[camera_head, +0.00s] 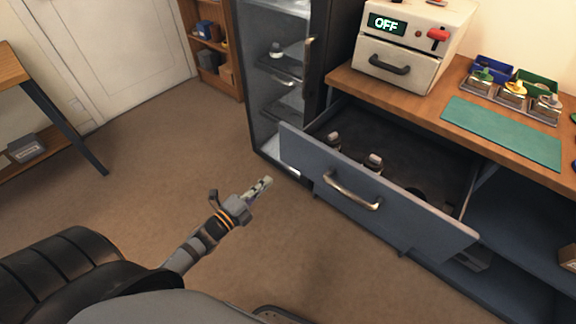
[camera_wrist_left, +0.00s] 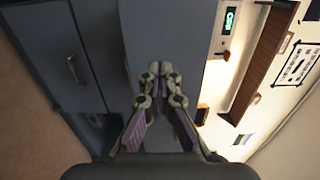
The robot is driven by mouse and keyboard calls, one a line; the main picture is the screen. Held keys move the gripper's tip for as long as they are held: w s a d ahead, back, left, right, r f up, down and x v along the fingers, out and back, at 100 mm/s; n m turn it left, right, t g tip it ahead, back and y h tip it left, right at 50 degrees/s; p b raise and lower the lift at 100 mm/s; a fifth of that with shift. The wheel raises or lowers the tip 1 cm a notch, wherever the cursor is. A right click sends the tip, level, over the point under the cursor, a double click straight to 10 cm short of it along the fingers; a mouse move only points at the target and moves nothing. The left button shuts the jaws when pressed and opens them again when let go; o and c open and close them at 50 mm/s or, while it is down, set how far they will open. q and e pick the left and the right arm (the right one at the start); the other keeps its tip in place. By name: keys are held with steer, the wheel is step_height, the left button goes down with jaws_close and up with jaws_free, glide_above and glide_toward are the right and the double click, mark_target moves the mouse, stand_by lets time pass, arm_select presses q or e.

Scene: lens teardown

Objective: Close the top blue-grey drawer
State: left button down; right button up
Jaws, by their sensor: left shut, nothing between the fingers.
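The top blue-grey drawer (camera_head: 400,213) is pulled well out from under the wooden counter in the head view. Its metal bar handle (camera_head: 352,191) is on the front panel, and a few small items, including a bottle-like one (camera_head: 373,162), stand inside. My left gripper (camera_head: 266,183) is shut and empty, in the air to the left of the drawer front and apart from it. In the left wrist view the shut fingers (camera_wrist_left: 160,68) point at blue-grey surfaces; a handle (camera_wrist_left: 74,68) shows on a panel at the left. My right gripper is in neither view.
A glass-door cabinet (camera_head: 272,80) stands left of the drawer. On the counter (camera_head: 430,97) are a white oven-like box (camera_head: 405,52) reading OFF, a green mat (camera_head: 503,133) and small bins. A wooden table (camera_head: 12,66) is at far left. The floor (camera_head: 150,150) between is clear.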

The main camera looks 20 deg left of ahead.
mark_target(295, 157)
arm_select(q)
steer(key=p+x, duration=0.2)
steer(key=x, duration=0.8)
steer(key=shift+w+f, duration=0.1)
steer(key=shift+w, duration=0.2)
steer(key=shift+w+d, duration=0.15)
steer(key=shift+w, duration=0.2)
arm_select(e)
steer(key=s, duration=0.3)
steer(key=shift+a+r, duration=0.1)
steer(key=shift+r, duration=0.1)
